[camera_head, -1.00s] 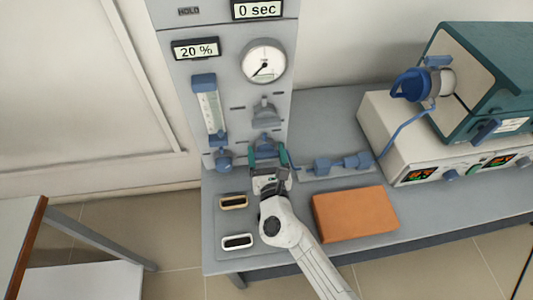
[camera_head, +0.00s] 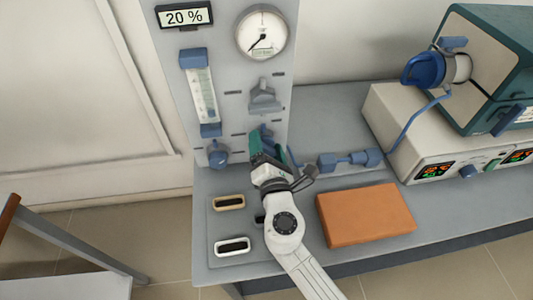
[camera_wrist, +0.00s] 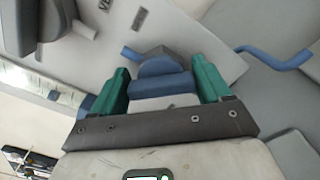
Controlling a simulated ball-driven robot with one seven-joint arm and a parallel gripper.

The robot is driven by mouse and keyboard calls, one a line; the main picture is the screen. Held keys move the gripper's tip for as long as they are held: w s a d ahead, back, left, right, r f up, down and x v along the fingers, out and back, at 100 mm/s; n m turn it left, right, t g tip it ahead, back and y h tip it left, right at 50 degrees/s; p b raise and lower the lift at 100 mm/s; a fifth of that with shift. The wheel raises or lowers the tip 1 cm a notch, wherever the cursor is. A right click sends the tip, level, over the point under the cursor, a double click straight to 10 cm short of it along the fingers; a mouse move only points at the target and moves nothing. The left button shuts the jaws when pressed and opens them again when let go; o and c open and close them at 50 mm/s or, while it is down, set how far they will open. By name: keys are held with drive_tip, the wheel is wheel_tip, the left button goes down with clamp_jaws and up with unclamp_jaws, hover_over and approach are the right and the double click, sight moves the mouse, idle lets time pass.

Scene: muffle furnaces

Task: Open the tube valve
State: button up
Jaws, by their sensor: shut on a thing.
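The blue valve knob (camera_wrist: 160,80) is low on the front of the grey gas panel (camera_head: 285,105). In the wrist view it sits between the two green fingers of my gripper (camera_wrist: 161,84), with a grey rounded part behind it. My gripper is shut on this knob. In the head view my gripper (camera_head: 262,146) is at the panel's lower right, turned at an angle, and hides most of the knob. A blue tube (camera_wrist: 275,56) runs off to the right of it in the wrist view.
A grey handle (camera_head: 264,97) is just above my gripper, and a blue knob (camera_head: 217,154) is to its left. Blue tube fittings (camera_head: 350,160) and an orange block (camera_head: 365,214) lie on the bench to the right. A furnace (camera_head: 490,75) stands farther right.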

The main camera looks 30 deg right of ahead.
drive_tip(key=m+b, duration=0.4)
drive_tip(key=m, duration=0.1)
drive_tip(key=shift+f+b, duration=0.3)
drive_tip(key=shift+f, duration=0.1)
drive_tip(key=shift+m+b, duration=1.15)
drive_tip(key=shift+m, duration=0.55)
drive_tip(key=shift+d+r, duration=0.1)
drive_tip(key=o, duration=1)
drive_tip(key=shift+c, duration=0.2)
drive_tip(key=shift+s, duration=0.15)
drive_tip(key=b+v, duration=0.1)
drive_tip(key=v, duration=0.9)
drive_tip(key=shift+s, duration=0.3)
drive_tip(key=shift+r, duration=0.1)
